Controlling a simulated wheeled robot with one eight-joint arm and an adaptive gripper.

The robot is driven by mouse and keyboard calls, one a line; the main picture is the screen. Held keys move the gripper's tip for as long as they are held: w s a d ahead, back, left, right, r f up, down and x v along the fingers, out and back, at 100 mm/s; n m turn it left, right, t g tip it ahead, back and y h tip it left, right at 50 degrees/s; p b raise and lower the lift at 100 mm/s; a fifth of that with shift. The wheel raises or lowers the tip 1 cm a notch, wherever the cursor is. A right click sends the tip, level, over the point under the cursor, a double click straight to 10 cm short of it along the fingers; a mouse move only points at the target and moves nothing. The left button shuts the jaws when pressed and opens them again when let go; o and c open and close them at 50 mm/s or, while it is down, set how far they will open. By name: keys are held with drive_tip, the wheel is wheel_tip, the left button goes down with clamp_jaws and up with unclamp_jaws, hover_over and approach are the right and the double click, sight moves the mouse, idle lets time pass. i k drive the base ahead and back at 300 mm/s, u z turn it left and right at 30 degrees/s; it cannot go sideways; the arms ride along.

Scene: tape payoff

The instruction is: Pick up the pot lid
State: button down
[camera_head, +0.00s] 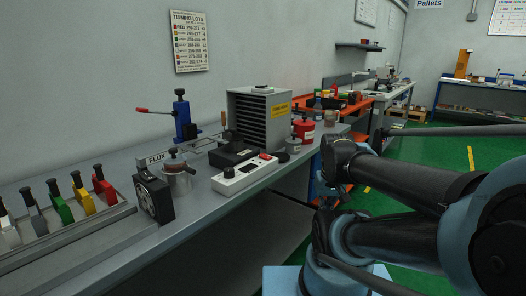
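A small glass-like pot (178,182) stands on the grey bench beside the FLUX sign. A red pot (303,131) with a dark knob on top stands farther back along the bench. The view does not settle which lid the task means. My arm reaches in from the right, well apart from both pots. What looks like my gripper (331,194) hangs below the arm's far end, beyond the bench's front edge. It is small and partly hidden, and I see nothing clearly held in it.
A black dial box (153,196) stands close in front of the glass pot, with a white control box (245,174) to its right. A rack of coloured levers (62,212) fills the near left.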

sight(232, 137)
drive_tip(key=z, duration=1.05)
drive_tip(key=k, duration=0.55)
drive_tip(key=u, duration=0.55)
